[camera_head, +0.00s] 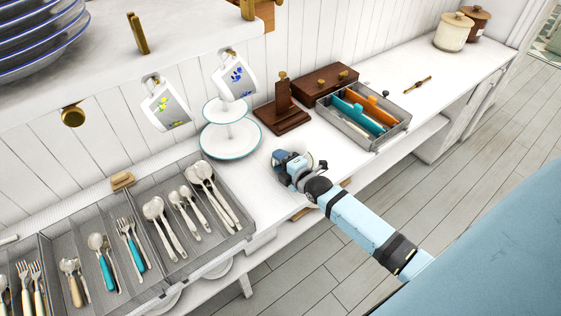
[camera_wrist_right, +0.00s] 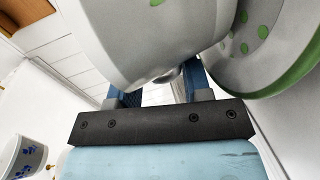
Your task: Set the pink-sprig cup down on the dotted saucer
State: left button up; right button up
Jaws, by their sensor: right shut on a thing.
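My right gripper (camera_head: 292,162) is low over the white counter, to the right of the tiered stand; it also shows in the right wrist view (camera_wrist_right: 162,92). It is shut on a rounded white vessel (camera_wrist_right: 150,35) with green spots, large and cut off at the top of that view. A white dish with a green rim and green dots (camera_wrist_right: 258,45), like a dotted saucer, shows close beside it on the right. I cannot tell whether they touch. I see no pink sprigs on any cup. My left gripper is not in view.
A yellow-patterned cup (camera_head: 166,106) and a blue-patterned cup (camera_head: 236,76) hang on the wall. The tiered stand (camera_head: 228,142), a wooden holder (camera_head: 285,113) and a grey organizer (camera_head: 372,139) stand on the counter. Cutlery trays (camera_head: 247,226) are at left.

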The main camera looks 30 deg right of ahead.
jog(key=shift+f, duration=0.3)
jog(key=o, duration=1)
jog(key=shift+r, duration=0.1)
